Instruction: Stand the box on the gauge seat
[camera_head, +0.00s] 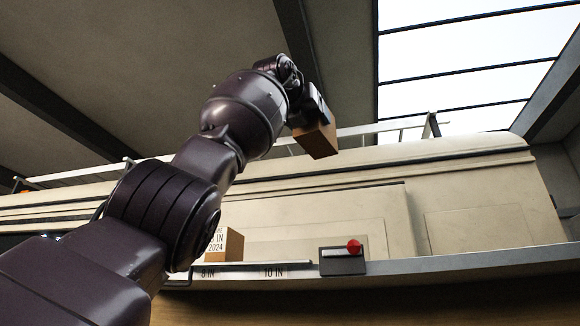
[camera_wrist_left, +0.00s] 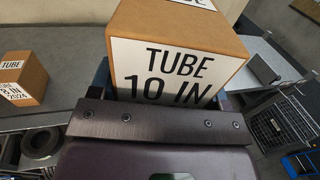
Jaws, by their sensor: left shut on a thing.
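A brown cardboard box (camera_head: 317,142) is held up high in the head view, in front of the upper part of the van. In the left wrist view the box (camera_wrist_left: 190,28) shows a white label reading "TUBE 10 IN". My left gripper (camera_head: 314,112) is shut on this box; its fingers are mostly hidden behind it in the wrist view. A dark plate with a red knob (camera_head: 354,246), perhaps the gauge seat, is on the shelf edge, below and right of the held box. My right gripper is in neither view.
A shelf (camera_head: 430,264) marked "8 IN" and "10 IN" runs along below the van. A second box (camera_head: 235,243), labelled 8 IN 2024, stands on it, partly hidden by my arm. The left wrist view shows dark rings (camera_wrist_left: 42,143) and a wire basket (camera_wrist_left: 282,124).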

